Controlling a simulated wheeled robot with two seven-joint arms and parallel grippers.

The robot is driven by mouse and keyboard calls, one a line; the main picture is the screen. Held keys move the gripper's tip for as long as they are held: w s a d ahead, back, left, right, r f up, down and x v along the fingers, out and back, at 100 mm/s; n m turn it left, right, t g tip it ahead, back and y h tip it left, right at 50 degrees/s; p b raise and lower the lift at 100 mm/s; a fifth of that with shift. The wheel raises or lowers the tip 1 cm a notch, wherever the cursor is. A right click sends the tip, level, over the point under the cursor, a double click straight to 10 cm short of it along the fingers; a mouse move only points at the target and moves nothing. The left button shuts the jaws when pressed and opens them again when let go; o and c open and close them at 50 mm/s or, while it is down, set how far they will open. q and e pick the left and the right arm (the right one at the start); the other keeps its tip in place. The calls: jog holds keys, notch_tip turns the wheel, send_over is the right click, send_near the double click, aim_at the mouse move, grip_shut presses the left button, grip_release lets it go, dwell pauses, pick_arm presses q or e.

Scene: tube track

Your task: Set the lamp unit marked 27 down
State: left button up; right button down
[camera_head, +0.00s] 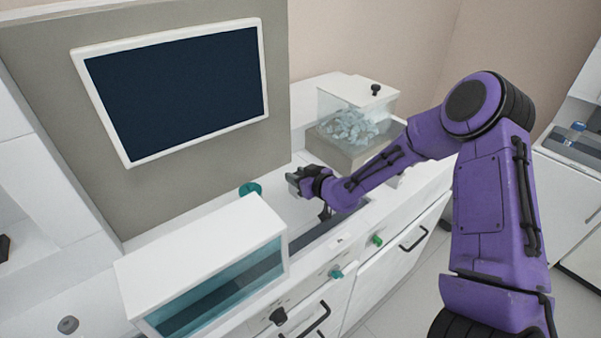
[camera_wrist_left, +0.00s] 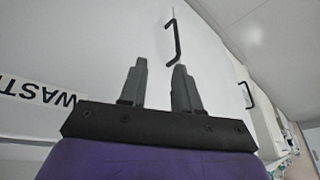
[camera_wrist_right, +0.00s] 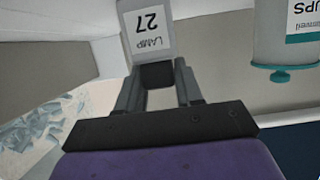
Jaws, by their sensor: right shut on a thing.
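In the right wrist view the lamp unit (camera_wrist_right: 148,38), a light grey block with a white label reading LAMP 27, stands out beyond my right gripper (camera_wrist_right: 157,72). The fingers are shut on its dark lower part. The label appears upside down in that view. In the head view my right gripper (camera_head: 303,181) is over the white counter, left of the clear bin; the lamp unit is too small to make out clearly there. My left gripper (camera_wrist_left: 160,68) shows only in its wrist view, its fingers apart with nothing between them.
A clear bin (camera_head: 362,124) of pale crumpled pieces stands right of my right gripper. A white box with a teal window (camera_head: 225,285) is in front left. A teal-rimmed container (camera_wrist_right: 283,45) is near the lamp unit. A dark screen (camera_head: 180,88) stands behind. White drawers (camera_head: 385,255) are below.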

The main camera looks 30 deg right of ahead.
jog(key=shift+s+a+f+b, duration=0.1)
jog(key=shift+s+f+b, duration=0.4)
jog(key=shift+b, duration=0.1)
jog(key=c, duration=0.7)
grip_release()
jog(key=shift+f, duration=0.2)
jog(key=shift+c, duration=0.2)
jog(key=shift+r, duration=0.2)
jog(key=shift+w+r+p, duration=0.1)
jog(key=shift+r+p, duration=0.45)
jog(key=shift+p, duration=0.15)
jog(key=b+v, duration=0.1)
jog(key=v, duration=1)
jog(key=shift+r, duration=0.2)
